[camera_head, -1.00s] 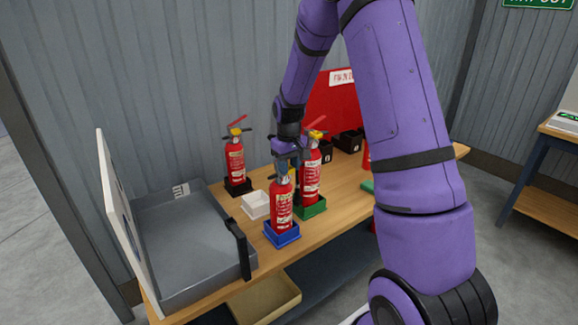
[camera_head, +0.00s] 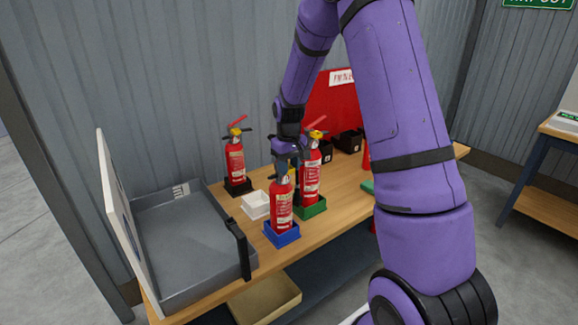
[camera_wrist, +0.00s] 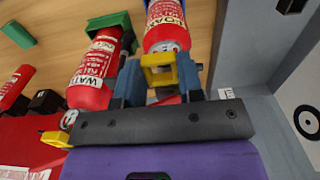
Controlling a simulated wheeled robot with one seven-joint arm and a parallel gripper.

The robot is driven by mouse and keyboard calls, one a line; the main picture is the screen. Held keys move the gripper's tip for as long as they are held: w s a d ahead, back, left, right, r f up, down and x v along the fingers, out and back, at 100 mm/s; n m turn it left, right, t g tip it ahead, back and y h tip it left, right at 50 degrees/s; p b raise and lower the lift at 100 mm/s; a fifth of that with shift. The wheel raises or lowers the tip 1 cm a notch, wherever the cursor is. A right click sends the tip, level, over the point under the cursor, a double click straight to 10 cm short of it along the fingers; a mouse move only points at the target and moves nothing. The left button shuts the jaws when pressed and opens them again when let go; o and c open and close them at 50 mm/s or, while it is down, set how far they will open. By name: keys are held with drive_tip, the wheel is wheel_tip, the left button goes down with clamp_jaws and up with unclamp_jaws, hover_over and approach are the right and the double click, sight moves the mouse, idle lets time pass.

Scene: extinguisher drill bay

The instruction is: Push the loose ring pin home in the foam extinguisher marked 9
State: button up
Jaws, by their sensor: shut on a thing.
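The foam extinguisher (camera_head: 281,207) is red and stands upright in a blue tray (camera_head: 282,237) near the front of the bench. In the wrist view its body (camera_wrist: 165,22) is cut off at the top, and its label is partly readable. My gripper (camera_head: 286,165) is over its head, coming down from above. In the wrist view my gripper (camera_wrist: 160,80) has its fingers on both sides of a yellow part (camera_wrist: 159,72) at that head and is shut on it. I cannot make out the ring pin or the number 9.
A red water extinguisher (camera_head: 311,180) stands close behind in a green tray (camera_head: 314,207). Another extinguisher (camera_head: 235,160) stands at the back left. A small white box (camera_head: 255,204) and a large grey tray (camera_head: 190,250) are to the left.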

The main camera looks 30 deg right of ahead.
drive_tip(key=o, duration=1.1)
drive_tip(key=shift+r, duration=0.1)
wheel_tip(320, 180, up, 11)
drive_tip(key=shift+f, duration=0.2)
